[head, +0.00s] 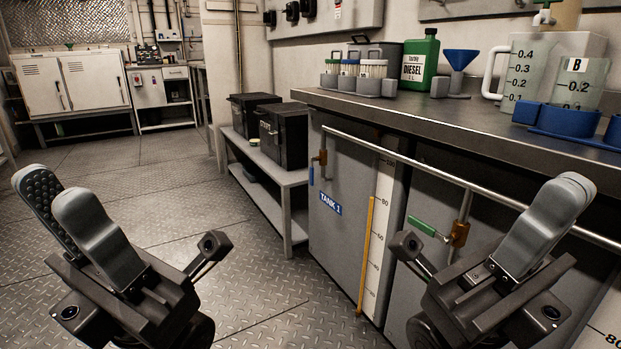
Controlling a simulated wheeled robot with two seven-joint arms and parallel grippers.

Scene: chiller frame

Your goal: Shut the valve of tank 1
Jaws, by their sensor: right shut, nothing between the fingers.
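A grey tank with a blue "TANK 1" label (330,203) stands under the bench. A brass valve (321,157) with a blue handle (311,176) pointing down is at its upper left. A second brass valve (459,234) with a green handle (422,226) lying near level is to the right, past the level gauge; I cannot tell which tank it serves. My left gripper (52,190) is open and empty over the floor, well left of the tank. My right gripper (570,188) is shut and empty, right of the green-handled valve and apart from both handles in the picture.
A metal rail (440,176) runs along the bench front above the valves. The bench top (440,112) holds a green diesel can (420,62), a blue funnel (461,60) and jugs. A low shelf (268,178) with black boxes stands left of the tank. The left floor is clear.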

